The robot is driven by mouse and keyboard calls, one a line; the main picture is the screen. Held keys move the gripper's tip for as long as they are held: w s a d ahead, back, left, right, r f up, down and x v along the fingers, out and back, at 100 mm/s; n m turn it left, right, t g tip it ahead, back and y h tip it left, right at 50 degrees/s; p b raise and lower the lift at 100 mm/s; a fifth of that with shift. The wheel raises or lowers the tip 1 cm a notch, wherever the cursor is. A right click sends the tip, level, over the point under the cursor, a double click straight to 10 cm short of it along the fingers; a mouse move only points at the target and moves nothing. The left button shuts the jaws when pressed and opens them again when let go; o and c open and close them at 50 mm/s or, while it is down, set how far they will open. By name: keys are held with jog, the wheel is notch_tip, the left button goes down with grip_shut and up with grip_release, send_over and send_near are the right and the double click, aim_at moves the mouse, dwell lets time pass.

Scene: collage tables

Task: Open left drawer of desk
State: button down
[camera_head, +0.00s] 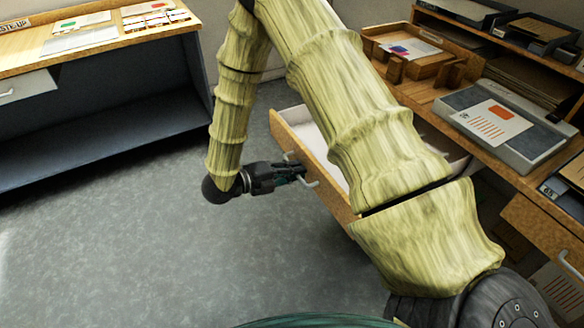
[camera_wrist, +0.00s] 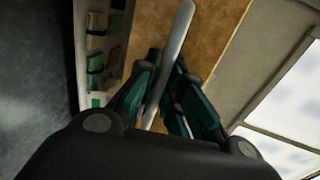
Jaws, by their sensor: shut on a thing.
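The desk's left drawer (camera_head: 330,172) stands pulled out from the desk (camera_head: 440,92), with its wooden front facing left and part of its pale inside showing. My arm hides part of the drawer in the head view. My gripper (camera_head: 296,173) is at the drawer front, shut on the metal handle (camera_head: 310,182). In the wrist view my gripper (camera_wrist: 165,95) has its fingers on both sides of the pale handle bar (camera_wrist: 178,45), in front of the wooden drawer front (camera_wrist: 215,35).
A second table (camera_head: 110,50) with papers and an open lower shelf stands at the upper left. Trays (camera_head: 510,125) and papers lie on the desk top. Another drawer front (camera_head: 540,230) is at the right. The grey floor (camera_head: 130,240) left of the drawer is clear.

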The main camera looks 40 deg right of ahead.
jog(key=shift+a, duration=0.25)
jog(key=c, duration=1.5)
grip_release()
jog(key=shift+w+a, duration=0.15)
jog(key=shift+a, duration=0.05)
jog(key=shift+d, duration=0.25)
jog(key=v, duration=1.2)
jog(key=shift+f, duration=0.1)
jog(key=shift+f, duration=0.1)
